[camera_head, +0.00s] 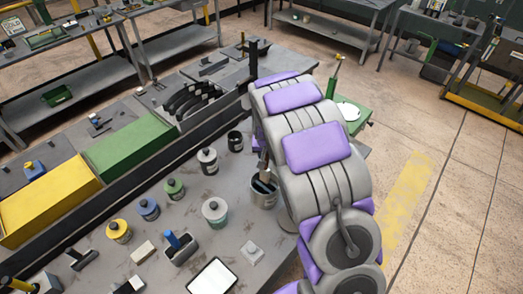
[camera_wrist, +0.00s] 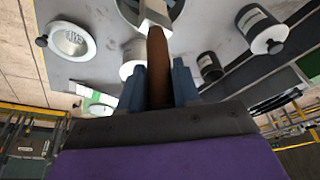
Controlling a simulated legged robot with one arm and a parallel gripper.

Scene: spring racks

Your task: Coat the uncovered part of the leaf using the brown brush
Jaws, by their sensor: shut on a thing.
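My gripper (camera_wrist: 158,88) is shut on the brown brush, whose brown handle (camera_wrist: 158,65) stands between the two blue-grey fingers in the wrist view. Its pale metal collar (camera_wrist: 155,14) reaches into an open metal pot with dark contents. The bristles are hidden. In the head view my arm covers most of the gripper and brush, beside the grey pot (camera_head: 264,196) at the bench's right side. Several dark curved leaves (camera_head: 192,100) stand in a row on the bench behind. I cannot tell which leaf is partly uncovered.
Several lidded jars, such as a yellow one (camera_head: 118,231) and a grey one (camera_head: 214,211), stand on the bench left of the pot. Green (camera_head: 131,146) and yellow (camera_head: 48,202) boxes are behind a dark rail.

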